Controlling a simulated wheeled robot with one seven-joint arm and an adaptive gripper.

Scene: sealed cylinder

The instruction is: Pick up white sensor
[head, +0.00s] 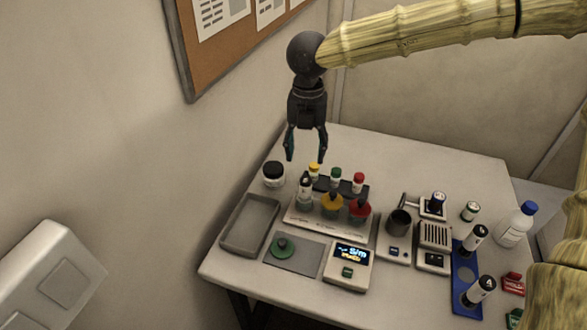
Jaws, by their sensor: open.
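My gripper (306,154) hangs pointing down above the back left of the table, open and empty, with its two fingers apart. Below it on a pale stand (302,218) is a small whitish-grey piece with a dark top (305,193), which may be the white sensor; I cannot tell for sure. Beside it on the stand are a yellow-topped piece (331,204) and a red-topped piece (360,208). Behind them stand small vials with yellow (314,170), green (336,175) and red (359,181) caps. The gripper touches none of them.
An empty grey tray (233,242) and a black-lidded jar (273,174) are at left. In front are a green disc (283,247) on a grey plate and a lit meter (348,266). Instruments, labelled cylinders and a blue-capped bottle (516,224) crowd the right.

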